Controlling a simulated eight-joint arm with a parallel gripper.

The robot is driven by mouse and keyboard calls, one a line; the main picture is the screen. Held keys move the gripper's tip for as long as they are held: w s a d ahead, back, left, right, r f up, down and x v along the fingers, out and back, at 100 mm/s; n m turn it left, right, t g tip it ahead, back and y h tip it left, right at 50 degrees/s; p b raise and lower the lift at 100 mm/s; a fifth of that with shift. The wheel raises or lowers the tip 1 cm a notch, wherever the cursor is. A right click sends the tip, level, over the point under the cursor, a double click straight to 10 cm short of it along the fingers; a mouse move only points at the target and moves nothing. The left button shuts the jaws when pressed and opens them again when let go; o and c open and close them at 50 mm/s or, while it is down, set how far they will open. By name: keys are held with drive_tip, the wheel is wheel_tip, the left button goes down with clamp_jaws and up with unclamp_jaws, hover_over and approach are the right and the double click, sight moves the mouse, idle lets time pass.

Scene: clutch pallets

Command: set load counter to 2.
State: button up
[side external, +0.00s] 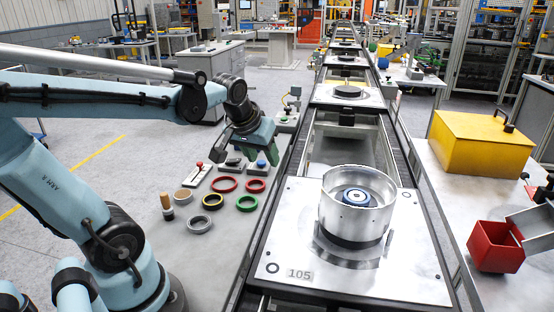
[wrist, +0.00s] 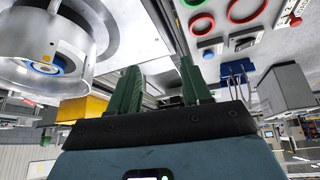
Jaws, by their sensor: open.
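Small control units stand on the grey bench: one with a red knob (side external: 199,169), one dark-topped unit (side external: 233,163) and one with a blue knob (side external: 262,164). My gripper (side external: 221,146) hangs above the bench close to these units, holding nothing. In the wrist view its two green fingers are spread apart (wrist: 161,85). Two small units (wrist: 210,46) and a red knob (wrist: 295,21) show beyond the right finger there.
To the right, a metal drum (side external: 357,205) stands on a pallet marked 105 (side external: 300,273) on the conveyor. A yellow box (side external: 470,145) and red bin (side external: 494,247) stand farther right.

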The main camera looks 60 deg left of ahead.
drive_tip(key=a+n+g+y, duration=0.1)
drive_tip(key=a+n+g, duration=0.35)
drive_tip(key=a, duration=0.95)
drive_tip(key=n, duration=0.7)
approach(199, 163)
drive_tip(key=shift+g+y, duration=0.3)
drive_tip(key=shift+g, duration=0.05)
drive_tip(key=x, duration=0.5)
drive_tip(key=w+x, duration=0.1)
drive_tip(key=x, duration=0.2)
drive_tip(key=shift+d+f, duration=0.1)
drive_tip(key=shift+d, duration=0.05)
drive_tip(key=shift+c, duration=0.4)
clamp_jaws()
drive_tip(key=shift+s, duration=0.1)
